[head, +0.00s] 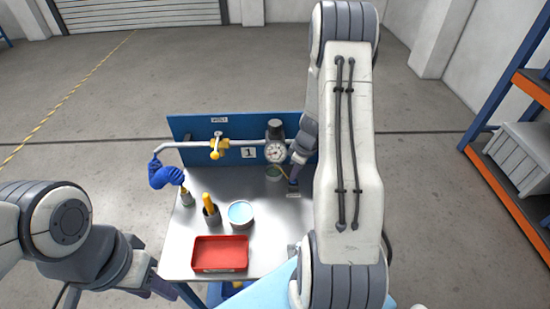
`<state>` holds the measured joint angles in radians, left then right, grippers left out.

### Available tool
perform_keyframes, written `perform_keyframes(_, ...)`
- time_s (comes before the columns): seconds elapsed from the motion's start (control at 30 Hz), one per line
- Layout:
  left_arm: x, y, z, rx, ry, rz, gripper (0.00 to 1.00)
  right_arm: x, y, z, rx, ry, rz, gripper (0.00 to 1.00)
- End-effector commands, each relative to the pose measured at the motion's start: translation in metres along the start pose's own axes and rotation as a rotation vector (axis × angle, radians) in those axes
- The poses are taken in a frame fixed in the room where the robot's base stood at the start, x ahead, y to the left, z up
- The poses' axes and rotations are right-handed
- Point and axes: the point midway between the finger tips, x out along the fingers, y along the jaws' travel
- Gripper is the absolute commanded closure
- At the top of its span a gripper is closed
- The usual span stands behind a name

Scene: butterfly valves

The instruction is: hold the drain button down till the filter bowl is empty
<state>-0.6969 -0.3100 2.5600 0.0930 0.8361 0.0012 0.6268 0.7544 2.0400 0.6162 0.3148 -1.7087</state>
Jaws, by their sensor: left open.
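A filter and regulator unit hangs on the pipe at the blue panel, with a round pressure gauge (275,152) on its front. What seems to be the filter bowl (273,173) sits just below the gauge. It is small here, and I cannot tell how much is in it. My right gripper (293,184) points down just right of the bowl, close to the bench. Its fingertips are too small to read, and the drain button is not distinguishable there. My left gripper (147,285) is open and empty at the bench's front left, far from the bowl.
Orange shelving (505,190) is right.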

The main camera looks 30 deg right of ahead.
Motion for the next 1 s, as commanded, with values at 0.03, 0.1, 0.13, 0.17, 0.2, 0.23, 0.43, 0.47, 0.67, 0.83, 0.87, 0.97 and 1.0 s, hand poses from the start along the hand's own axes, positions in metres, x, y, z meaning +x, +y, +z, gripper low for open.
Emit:
perform_keyframes(0.03,0.000,0.000,0.000,0.000,0.000,0.000,0.57,0.001,-0.001,0.000,0.000,-0.001,-0.002,1.00)
perform_keyframes(0.1,0.000,0.000,0.000,0.000,0.000,0.000,0.57,0.001,-0.001,0.000,0.000,-0.001,-0.002,1.00)
perform_keyframes(0.13,0.000,0.000,0.000,0.000,0.000,0.000,0.57,0.001,-0.001,0.000,0.000,-0.001,-0.002,1.00)
perform_keyframes(0.17,0.000,0.000,0.000,0.000,0.000,0.000,0.57,0.001,-0.001,0.000,0.000,-0.001,-0.002,1.00)
perform_keyframes(0.2,0.000,0.000,0.000,0.000,0.000,0.000,0.57,0.000,-0.001,0.000,0.000,-0.001,-0.002,1.00)
perform_keyframes(0.23,-0.001,0.000,0.000,0.000,0.000,0.000,0.57,-0.001,-0.001,0.000,0.000,-0.001,-0.002,1.00)
perform_keyframes(0.43,-0.011,0.001,-0.001,0.000,0.000,0.000,0.57,-0.017,0.000,-0.003,-0.001,0.000,-0.001,1.00)
perform_keyframes(0.47,-0.013,0.001,-0.001,0.000,0.000,0.000,0.57,-0.019,0.000,-0.004,-0.001,0.000,0.000,1.00)
perform_keyframes(0.67,-0.022,0.002,-0.001,0.000,0.000,0.000,0.57,-0.035,0.000,-0.007,0.000,0.000,0.000,1.00)
perform_keyframes(0.83,-0.030,0.002,-0.002,0.000,0.000,0.000,0.57,-0.048,0.000,-0.010,0.000,0.000,0.000,1.00)
perform_keyframes(0.87,-0.031,0.002,-0.002,0.000,0.000,0.000,0.57,-0.051,0.000,-0.010,0.000,0.000,0.000,1.00)
perform_keyframes(0.97,-0.036,0.003,-0.002,0.000,0.000,0.000,0.57,-0.058,0.000,-0.012,-0.001,0.000,0.000,1.00)
perform_keyframes(1.0,-0.037,0.003,-0.002,0.000,0.000,0.000,0.57,-0.061,0.000,-0.012,-0.001,0.000,0.000,1.00)
